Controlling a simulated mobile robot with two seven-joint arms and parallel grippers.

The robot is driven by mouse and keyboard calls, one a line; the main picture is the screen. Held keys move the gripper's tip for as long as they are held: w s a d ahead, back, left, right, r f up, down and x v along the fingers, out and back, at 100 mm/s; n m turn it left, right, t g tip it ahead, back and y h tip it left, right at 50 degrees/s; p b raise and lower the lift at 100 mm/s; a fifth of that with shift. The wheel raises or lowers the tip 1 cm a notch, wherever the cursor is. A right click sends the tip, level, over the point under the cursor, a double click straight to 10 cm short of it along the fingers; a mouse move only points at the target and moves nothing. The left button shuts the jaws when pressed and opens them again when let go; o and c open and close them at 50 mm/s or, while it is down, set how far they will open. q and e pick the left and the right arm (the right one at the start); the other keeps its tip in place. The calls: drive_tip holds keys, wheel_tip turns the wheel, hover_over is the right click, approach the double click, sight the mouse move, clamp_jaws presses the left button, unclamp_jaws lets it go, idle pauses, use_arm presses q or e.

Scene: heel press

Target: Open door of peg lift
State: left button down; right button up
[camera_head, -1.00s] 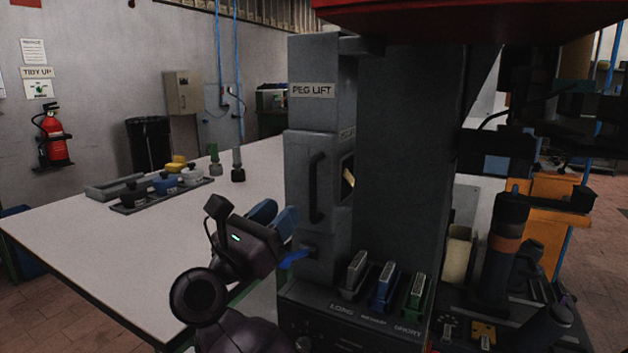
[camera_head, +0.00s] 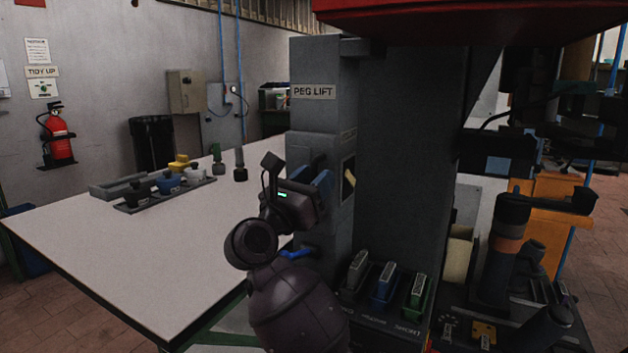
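The grey peg lift (camera_head: 318,118) stands in the middle, with its label "PEG LIFT" near the top. Its front door looks closed. The dark door handle is mostly hidden behind my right gripper (camera_head: 312,177). That gripper's blue fingers are apart, at the handle's height and close to the door front. I cannot tell whether they touch the handle or stand around it. A yellow piece (camera_head: 349,178) shows in the opening on the lift's right side. My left gripper is not in view.
A blue lever (camera_head: 297,252) sticks out below my gripper. Grey, blue and green levers (camera_head: 384,283) stand on the console at lower right. The white table (camera_head: 130,250) on the left is mostly clear, with a tray of knobs (camera_head: 165,195) at the back.

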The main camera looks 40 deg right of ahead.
clamp_jaws()
drive_tip(key=shift+a, duration=0.1)
drive_tip(key=w+a+m+g+b, duration=0.1)
drive_tip(key=m+g, duration=0.1)
drive_tip(key=g, duration=0.2)
drive_tip(key=a+m+g+y+b, duration=0.1)
drive_tip(key=a+m+g, duration=0.1)
drive_tip(key=g, duration=0.3)
drive_tip(key=w+a+m+g+b, duration=0.1)
drive_tip(key=a+m+g, duration=0.1)
drive_tip(key=g, duration=0.3)
drive_tip(key=shift+w+a+m+y, duration=0.1)
drive_tip(key=shift+w+m+y, duration=0.25)
drive_tip(key=shift+m, duration=0.25)
drive_tip(key=shift+s, duration=0.1)
unclamp_jaws()
